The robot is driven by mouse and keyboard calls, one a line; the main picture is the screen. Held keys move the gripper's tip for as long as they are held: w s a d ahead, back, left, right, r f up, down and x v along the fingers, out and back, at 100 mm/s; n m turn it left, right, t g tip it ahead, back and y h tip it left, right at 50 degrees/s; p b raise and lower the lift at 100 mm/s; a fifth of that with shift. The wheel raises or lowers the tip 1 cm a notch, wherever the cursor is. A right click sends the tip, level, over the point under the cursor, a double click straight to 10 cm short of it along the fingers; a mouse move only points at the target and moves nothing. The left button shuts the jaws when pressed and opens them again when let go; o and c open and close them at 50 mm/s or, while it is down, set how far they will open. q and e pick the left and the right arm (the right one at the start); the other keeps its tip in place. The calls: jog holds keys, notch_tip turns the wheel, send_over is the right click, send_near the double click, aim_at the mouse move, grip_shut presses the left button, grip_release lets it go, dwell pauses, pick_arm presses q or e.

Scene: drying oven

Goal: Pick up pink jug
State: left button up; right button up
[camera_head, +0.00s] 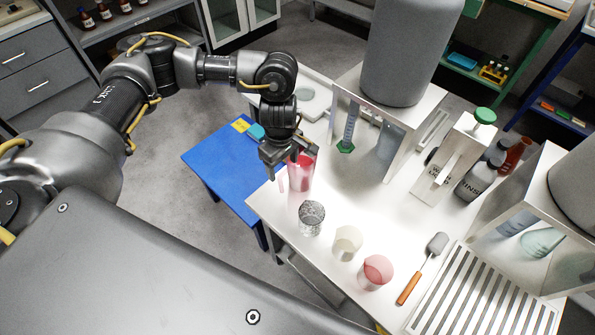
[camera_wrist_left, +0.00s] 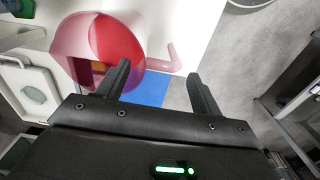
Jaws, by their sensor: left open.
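The pink jug (camera_head: 303,174) stands upright near the left edge of the white table (camera_head: 262,198), with red contents. In the left wrist view the jug (camera_wrist_left: 72,42) fills the upper left and its pink handle (camera_wrist_left: 168,60) sticks out to the right. My left gripper (camera_head: 287,166) is at the jug's upper part. In the left wrist view the open fingers of my left gripper (camera_wrist_left: 160,90) point toward the handle, which shows beyond the gap between them. I cannot tell whether a finger touches the jug. My right gripper is not in view.
A grey patterned cup (camera_head: 311,218), a cream beaker (camera_head: 347,243) and a red beaker (camera_head: 376,272) stand in front of the jug. A spatula (camera_head: 421,270) lies to their right. A grey cylinder on a white stand (camera_head: 400,50) rises behind. A blue table (camera_head: 222,172) is lower left.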

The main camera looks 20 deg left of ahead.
aim_at(284, 172)
pick_arm(q)
jog(key=f, duration=0.3)
jog(key=s+f+p, duration=0.1)
jog(key=shift+d+f, duration=0.25)
jog(key=shift+d, duration=0.1)
jog(key=shift+w+f, duration=0.1)
jog(key=shift+f, duration=0.25)
grip_shut()
